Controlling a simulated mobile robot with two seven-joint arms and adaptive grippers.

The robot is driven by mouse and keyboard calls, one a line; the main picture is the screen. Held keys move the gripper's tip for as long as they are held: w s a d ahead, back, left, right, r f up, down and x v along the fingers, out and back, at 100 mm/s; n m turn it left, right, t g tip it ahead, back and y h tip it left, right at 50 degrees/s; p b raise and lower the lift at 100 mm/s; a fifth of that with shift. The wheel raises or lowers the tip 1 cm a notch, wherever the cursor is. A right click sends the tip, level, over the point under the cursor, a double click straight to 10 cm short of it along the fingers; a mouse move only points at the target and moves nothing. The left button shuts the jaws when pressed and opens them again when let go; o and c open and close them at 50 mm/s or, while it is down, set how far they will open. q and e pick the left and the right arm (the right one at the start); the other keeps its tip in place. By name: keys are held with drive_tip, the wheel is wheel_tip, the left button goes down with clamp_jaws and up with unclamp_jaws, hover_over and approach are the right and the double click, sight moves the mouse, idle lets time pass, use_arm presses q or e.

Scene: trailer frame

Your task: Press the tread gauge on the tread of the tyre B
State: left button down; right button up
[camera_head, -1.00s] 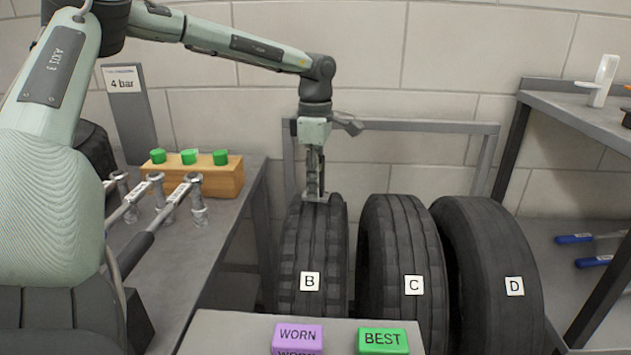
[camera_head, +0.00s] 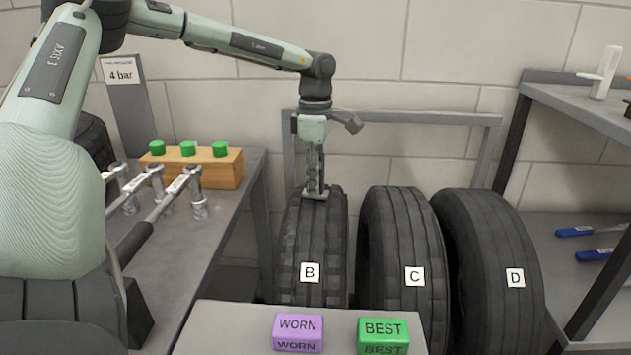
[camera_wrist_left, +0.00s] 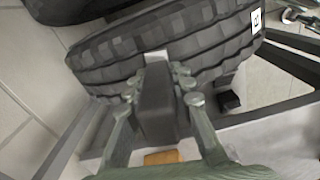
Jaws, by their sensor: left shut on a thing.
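Tyre B (camera_head: 312,245) stands upright in the rack, its label on the tread facing me. My left gripper (camera_head: 315,188) points down over the top of its tread. It is shut on the tread gauge (camera_wrist_left: 157,103), a dark block with a pale tip. In the left wrist view the pale tip meets or nearly meets the tread of tyre B (camera_wrist_left: 195,45); I cannot tell if it is pressed in. The left gripper's fingers (camera_wrist_left: 158,95) sit on both sides of the gauge. My right gripper is not in view.
Tyre C (camera_head: 402,240) and tyre D (camera_head: 490,235) stand to the right of tyre B. A purple WORN block (camera_head: 298,333) and a green BEST block (camera_head: 383,336) sit on the front table. A wooden block with green caps (camera_head: 215,168) stands on the left bench.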

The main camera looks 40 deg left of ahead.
use_arm(q)
drive_tip(key=shift+f+b, duration=0.5)
drive_tip(key=shift+f, duration=0.1)
idle(0.6)
drive_tip(key=shift+f+b, duration=0.1)
drive_tip(key=shift+b, duration=0.2)
idle(1.8)
drive_tip(key=shift+r+p, duration=1.6)
drive_tip(key=shift+r, duration=1.5)
